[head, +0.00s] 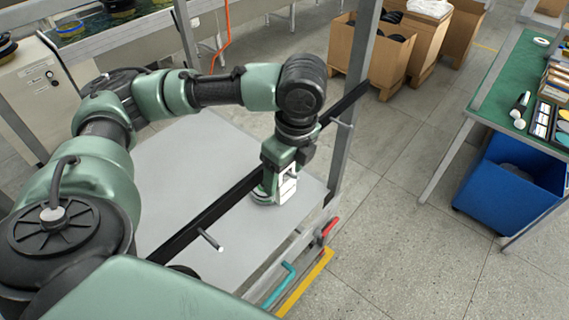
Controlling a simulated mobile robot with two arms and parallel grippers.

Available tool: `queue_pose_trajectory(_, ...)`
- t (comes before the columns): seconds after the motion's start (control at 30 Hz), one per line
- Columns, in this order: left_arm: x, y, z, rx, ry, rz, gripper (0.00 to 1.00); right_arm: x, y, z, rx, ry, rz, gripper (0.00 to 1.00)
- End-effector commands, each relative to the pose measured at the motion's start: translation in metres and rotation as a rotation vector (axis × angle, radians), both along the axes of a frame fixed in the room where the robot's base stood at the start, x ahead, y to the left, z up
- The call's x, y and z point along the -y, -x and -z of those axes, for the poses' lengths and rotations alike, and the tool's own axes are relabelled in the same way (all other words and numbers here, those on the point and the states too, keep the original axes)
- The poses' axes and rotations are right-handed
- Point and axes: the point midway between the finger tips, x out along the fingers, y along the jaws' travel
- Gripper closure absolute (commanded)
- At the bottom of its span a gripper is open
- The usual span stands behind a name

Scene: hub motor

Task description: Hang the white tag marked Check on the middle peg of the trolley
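My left gripper (284,186) points down at the black rail (236,200) of the trolley, around the middle of its length. A small white piece with dark gaps (288,187) shows at its fingers. I cannot tell whether it is the tag or part of the gripper, and no lettering is readable. One metal peg (210,240) sticks out of the rail at the near end, and another (342,123) at the far end. Both look bare. The middle peg is not visible; my gripper covers that stretch of rail. My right gripper is not in view.
The trolley's grey top (190,165) looks clear. A metal post (357,75) stands by the rail's far end. A red-handled tool (329,230) and a teal hook (282,284) are at the trolley's right edge. A blue bin (505,195) is under the green-topped table at right; floor between is free.

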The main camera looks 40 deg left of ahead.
Motion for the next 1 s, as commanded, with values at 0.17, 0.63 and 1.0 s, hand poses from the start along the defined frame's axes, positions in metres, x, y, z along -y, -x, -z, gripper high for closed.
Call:
queue_pose_trajectory(0.17, 0.0, 0.0, 0.0, 0.0, 0.0, 0.0, 0.26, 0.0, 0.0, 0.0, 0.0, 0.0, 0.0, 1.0)
queue_pose_trajectory(0.63, 0.007, -0.001, -0.042, 0.005, 0.002, 0.002, 0.26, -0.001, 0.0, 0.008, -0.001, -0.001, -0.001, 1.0)
queue_pose_trajectory(1.0, 0.012, 0.001, -0.077, 0.001, -0.001, 0.0, 0.26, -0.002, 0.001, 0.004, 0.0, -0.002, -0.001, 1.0)
